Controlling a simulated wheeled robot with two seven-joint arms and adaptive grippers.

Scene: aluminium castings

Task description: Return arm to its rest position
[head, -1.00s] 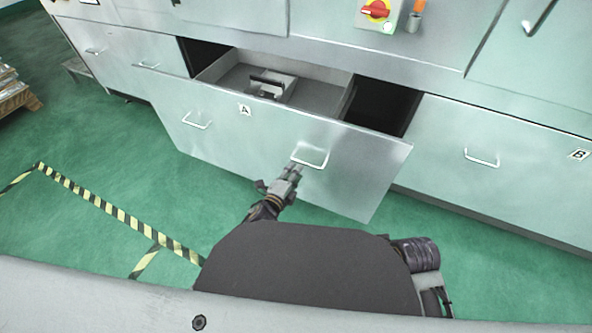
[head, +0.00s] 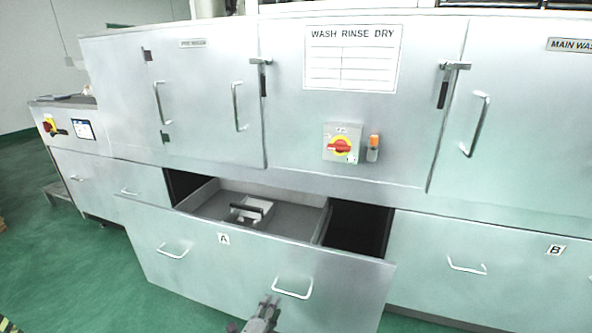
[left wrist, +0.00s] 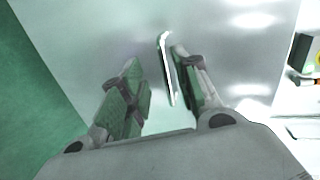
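My left gripper (head: 266,308) is at the bottom of the head view, in front of drawer A (head: 222,258) and just below its right handle (head: 292,290). In the left wrist view the two fingers (left wrist: 152,98) stand apart with nothing between their pads. The bar handle (left wrist: 166,68) shows beyond them, near the right finger; I cannot tell whether they touch. Drawer A is pulled out, and a grey part with a dark handle (head: 250,210) lies inside it. My right gripper is not in view.
The washer's cabinet front (head: 205,110) spans the view, with closed doors above. A red rotary switch (head: 341,146) sits above the drawer. Closed drawer B (head: 500,285) is at the right. Green floor (head: 80,270) is clear at the lower left.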

